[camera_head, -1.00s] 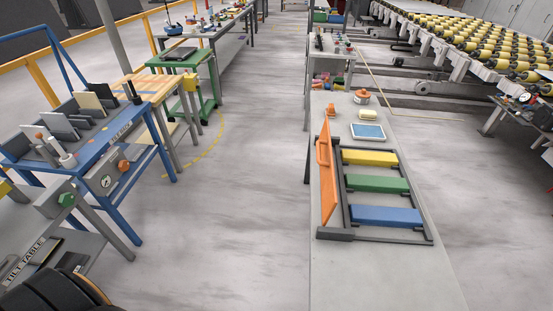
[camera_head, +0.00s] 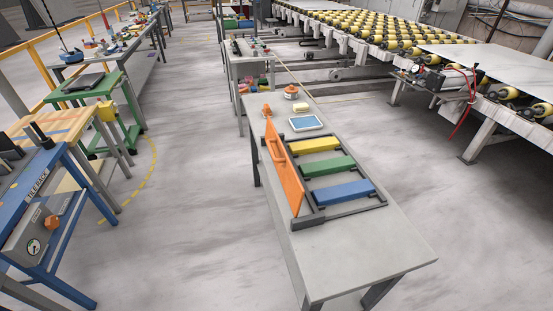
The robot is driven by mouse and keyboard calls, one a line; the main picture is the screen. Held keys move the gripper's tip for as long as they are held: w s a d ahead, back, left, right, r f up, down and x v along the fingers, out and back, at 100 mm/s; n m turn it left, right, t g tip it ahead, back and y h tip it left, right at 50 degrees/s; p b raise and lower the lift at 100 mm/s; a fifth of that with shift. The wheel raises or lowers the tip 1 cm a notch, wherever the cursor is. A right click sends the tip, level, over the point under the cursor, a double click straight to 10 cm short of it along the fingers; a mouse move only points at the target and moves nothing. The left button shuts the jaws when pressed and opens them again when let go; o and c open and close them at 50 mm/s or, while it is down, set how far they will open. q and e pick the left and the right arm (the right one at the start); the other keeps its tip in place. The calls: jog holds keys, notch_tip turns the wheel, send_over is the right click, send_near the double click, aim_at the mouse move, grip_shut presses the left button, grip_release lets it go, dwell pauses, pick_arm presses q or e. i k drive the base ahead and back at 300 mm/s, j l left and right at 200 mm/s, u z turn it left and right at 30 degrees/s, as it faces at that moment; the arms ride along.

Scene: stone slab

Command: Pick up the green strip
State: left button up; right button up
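The green strip (camera_head: 329,166) lies in a dark rack (camera_head: 379,199) on the grey table (camera_head: 350,250), right of centre in the head view. It sits between a yellow strip (camera_head: 315,145) on the far side and a blue strip (camera_head: 343,191) on the near side. An orange panel with a handle (camera_head: 282,168) stands upright along the rack's left side. Neither of my grippers shows in the view.
Beyond the rack lie a blue-white tablet-like pad (camera_head: 305,122), a pale yellow block (camera_head: 303,109) and an orange-topped container (camera_head: 291,92). A blue tile rack table (camera_head: 40,205) stands at left. Open floor (camera_head: 190,200) lies between the tables. A roller conveyor (camera_head: 400,40) is at the back right.

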aim_at(343, 164)
jog(key=j+z, duration=0.1)
jog(key=z, duration=0.75)
jog(key=i+j+z, duration=0.15)
jog(key=j+z, duration=0.25)
jog(key=j, duration=0.35)
jog(key=j+z, duration=0.4)
jog(key=j, duration=0.35)
jog(key=j+z, duration=0.45)
jog(key=j, duration=0.3)
jog(key=k, duration=0.05)
